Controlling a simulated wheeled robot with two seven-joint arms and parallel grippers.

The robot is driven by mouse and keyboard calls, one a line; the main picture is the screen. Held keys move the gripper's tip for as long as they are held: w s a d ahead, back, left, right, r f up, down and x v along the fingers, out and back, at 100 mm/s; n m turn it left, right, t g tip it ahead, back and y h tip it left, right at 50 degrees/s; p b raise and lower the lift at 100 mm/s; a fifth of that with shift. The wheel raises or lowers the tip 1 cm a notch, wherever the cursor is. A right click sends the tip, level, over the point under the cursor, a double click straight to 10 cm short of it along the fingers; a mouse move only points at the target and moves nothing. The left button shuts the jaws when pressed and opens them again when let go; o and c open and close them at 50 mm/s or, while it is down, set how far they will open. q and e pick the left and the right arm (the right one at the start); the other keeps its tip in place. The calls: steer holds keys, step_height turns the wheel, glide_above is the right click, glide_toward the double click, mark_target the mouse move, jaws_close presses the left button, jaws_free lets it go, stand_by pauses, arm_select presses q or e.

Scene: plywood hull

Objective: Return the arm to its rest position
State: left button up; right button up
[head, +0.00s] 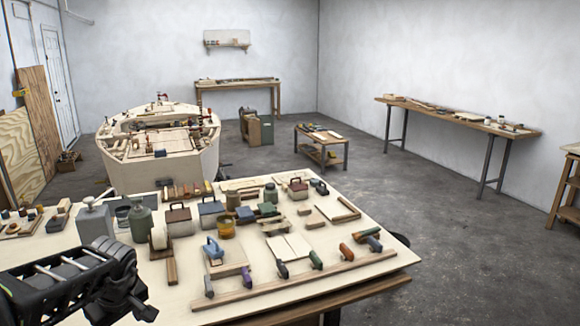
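My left arm comes in at the lower left, black with pale metal rods. Its dark end, which appears to be my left gripper (128,300), is over the near left edge of the plywood worktable (345,285). Its fingers cannot be made out clearly, and I see nothing clearly held in it. My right arm and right gripper are not in view.
The worktable carries many tools, tins and jars, with a grey-green canister (141,222) and a grey container (95,222) near my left arm. A long wooden strip (300,282) lies along the front. A plywood hull (165,160) stands behind.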

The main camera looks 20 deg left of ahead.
arm_select(q)
steer(key=w+a+f+n+t+y, duration=0.1)
steer(key=w+a+f+t+y, duration=0.2)
steer(key=w+f, duration=0.3)
steer(key=w+d+f+m+t+h, duration=0.1)
steer(key=d+f+m+h, duration=0.2)
steer(key=d+f, duration=0.55)
steer(key=w+d+f+m+h, duration=0.2)
steer(key=d+f, duration=0.6)
steer(key=d, duration=0.2)
steer(key=s+d+f+m+g+h, duration=0.1)
steer(key=s+d+f+m+h, duration=0.1)
steer(key=s+d+f, duration=0.45)
steer(key=s+d+f+m+g+h, duration=0.15)
steer(key=d+f, duration=0.25)
steer(key=d, duration=0.5)
steer(key=s+d+f+m+g+h, duration=0.1)
steer(key=s+d+f+m+g, duration=0.1)
steer(key=s+d, duration=0.3)
steer(key=s+d+f+m+g+h+b, duration=0.1)
steer(key=s+d+f+m+h, duration=0.1)
steer(key=s, duration=0.8)
steer(key=d+f+m, duration=0.1)
steer(key=d+f, duration=0.1)
steer(key=d, duration=0.1)
steer(key=shift+s+d+f+g, duration=0.2)
steer(key=shift+s+g, duration=0.15)
steer(key=shift+s, duration=0.05)
